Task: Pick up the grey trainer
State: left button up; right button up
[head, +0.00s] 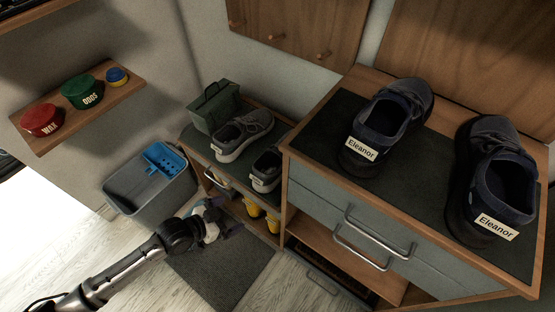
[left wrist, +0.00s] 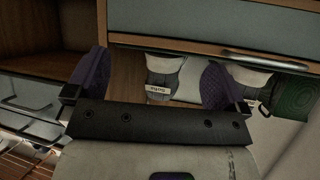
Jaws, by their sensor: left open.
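Two grey trainers with white soles stand on the low shelf unit's dark top in the head view, one farther back (head: 243,133) and one nearer (head: 267,168), partly hidden by the taller cabinet. My left gripper (head: 226,216) is open and empty, in front of and below that top, apart from both trainers. In the left wrist view, one trainer (left wrist: 165,72) with a pale heel label appears between the spread purple finger pads. Another (left wrist: 249,76) is partly hidden behind the right-hand finger. My right gripper is not in view.
A green box (head: 213,106) stands behind the trainers. The taller cabinet (head: 385,215) on the right bears two navy shoes labelled Eleanor (head: 388,125). Yellow footwear (head: 262,215) sits in the lower compartment. A grey bin (head: 150,185) stands left; a dark mat (head: 222,275) lies on the floor.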

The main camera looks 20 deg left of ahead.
aim_at(255, 174)
pick_arm(q)
notch_tip(255, 174, up, 7)
jog(key=w+n+t+h, duration=0.1)
jog(key=w+t+h, duration=0.1)
jog(key=t, duration=0.3)
jog(key=b+x, duration=0.2)
jog(key=x, duration=0.6)
jog(key=shift+w+r, duration=0.15)
jog(key=shift+w, duration=0.25)
jog(key=shift+b+x, duration=0.8)
jog(key=shift+x, duration=1.85)
jog(key=shift+r, duration=0.15)
jog(key=shift+s, duration=0.1)
jog(key=shift+c, duration=0.3)
jog(key=c, duration=0.9)
